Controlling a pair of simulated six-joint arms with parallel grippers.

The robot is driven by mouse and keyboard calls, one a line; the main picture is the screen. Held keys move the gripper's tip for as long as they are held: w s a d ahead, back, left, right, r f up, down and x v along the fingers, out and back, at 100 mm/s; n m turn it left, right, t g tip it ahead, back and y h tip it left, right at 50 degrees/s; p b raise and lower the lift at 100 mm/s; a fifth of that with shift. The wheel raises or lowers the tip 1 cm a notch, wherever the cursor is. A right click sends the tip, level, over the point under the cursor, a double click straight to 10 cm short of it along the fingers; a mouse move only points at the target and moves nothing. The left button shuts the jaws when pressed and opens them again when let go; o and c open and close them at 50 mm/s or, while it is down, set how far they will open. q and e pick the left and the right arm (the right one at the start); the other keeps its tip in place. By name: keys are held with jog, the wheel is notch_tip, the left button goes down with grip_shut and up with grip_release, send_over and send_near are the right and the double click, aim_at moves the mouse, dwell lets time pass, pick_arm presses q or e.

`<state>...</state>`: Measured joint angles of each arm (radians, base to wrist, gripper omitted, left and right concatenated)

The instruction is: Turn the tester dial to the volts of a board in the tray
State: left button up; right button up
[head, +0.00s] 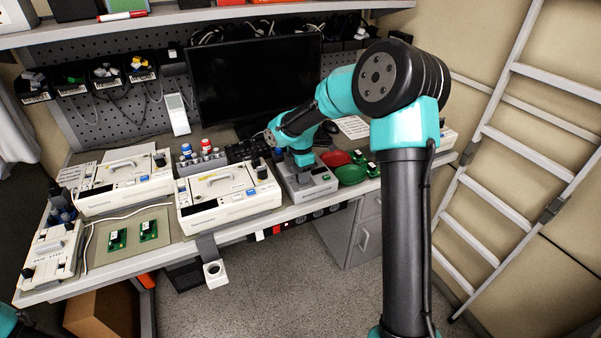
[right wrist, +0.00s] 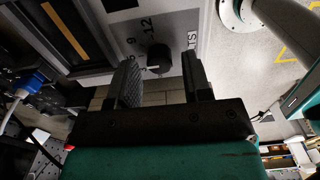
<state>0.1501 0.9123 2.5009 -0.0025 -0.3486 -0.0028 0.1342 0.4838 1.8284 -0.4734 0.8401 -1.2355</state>
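The grey tester (head: 322,188) stands on the bench right of the middle pump. The right wrist view shows its dark round dial (right wrist: 158,58) on a pale face, with 9, 12 and part of the word VOLTS printed around it. A pale mark shows on the dial; its exact setting is unclear. My right gripper (head: 303,169) is over the tester; its fingers (right wrist: 163,82) are apart, one each side of the dial's line, with no visible contact. Two green boards (head: 118,238) (head: 148,230) lie on the flat olive tray (head: 100,262). My left gripper is out of view.
White pumps (head: 230,210) (head: 125,190) stand left of the tester; another white unit (head: 48,250) is at the far left. A red bowl (head: 335,158) and green bowl (head: 350,175) sit right, near more boards (head: 372,169). A monitor (head: 250,80) stands behind.

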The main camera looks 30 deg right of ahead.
jog(key=shift+r, duration=0.1)
jog(key=shift+r, duration=3.4)
jog(key=shift+c, duration=0.2)
jog(key=n, duration=1.1)
jog(key=shift+f+n, duration=0.1)
jog(key=shift+n, duration=0.2)
jog(key=shift+f, duration=0.15)
